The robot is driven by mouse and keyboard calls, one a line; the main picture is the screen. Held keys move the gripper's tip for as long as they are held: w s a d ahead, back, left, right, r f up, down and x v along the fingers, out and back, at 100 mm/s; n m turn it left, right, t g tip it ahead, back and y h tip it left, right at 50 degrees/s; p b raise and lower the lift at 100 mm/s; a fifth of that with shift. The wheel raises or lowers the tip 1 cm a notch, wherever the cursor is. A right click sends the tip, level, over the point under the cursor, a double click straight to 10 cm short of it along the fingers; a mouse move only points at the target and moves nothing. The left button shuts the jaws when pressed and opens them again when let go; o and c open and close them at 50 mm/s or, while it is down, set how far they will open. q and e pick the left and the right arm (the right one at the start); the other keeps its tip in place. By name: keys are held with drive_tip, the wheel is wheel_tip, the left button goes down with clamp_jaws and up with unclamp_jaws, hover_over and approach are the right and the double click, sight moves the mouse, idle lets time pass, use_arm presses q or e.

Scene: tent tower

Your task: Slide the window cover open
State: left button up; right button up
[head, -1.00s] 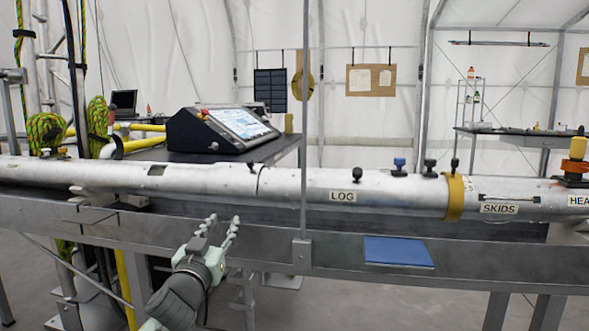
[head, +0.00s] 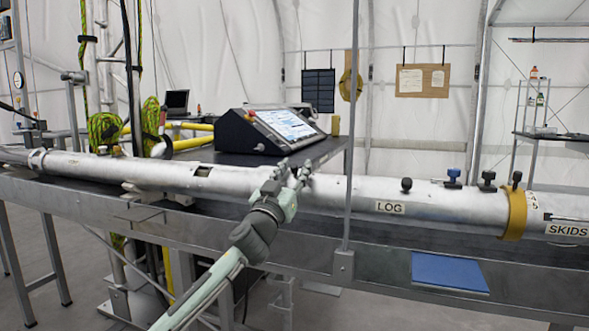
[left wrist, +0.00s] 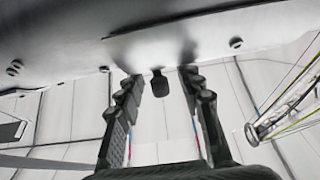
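The long silver tube (head: 345,190) lies across the bench. A small dark rectangular opening (head: 203,171) shows in its upper side, left of my left gripper (head: 287,172). That gripper is at the tube's near side, in front of a dark knob and seam that it now hides in the head view. In the left wrist view the two fingers (left wrist: 160,84) are spread. A small black knob (left wrist: 160,87) on the tube surface (left wrist: 90,40) shows between the fingertips, with gaps on both sides. I cannot make out the window cover's edges. My right gripper is not in view.
Dark knobs (head: 406,185), a blue knob (head: 453,174) and a yellow ring (head: 515,215) sit farther right on the tube. A thin grey post (head: 351,120) stands right of my gripper. A control console (head: 265,130) is behind the tube. A blue mat (head: 448,272) lies on the bench front.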

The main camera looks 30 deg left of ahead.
use_arm(q)
drive_tip(key=shift+c, duration=0.4)
clamp_jaws()
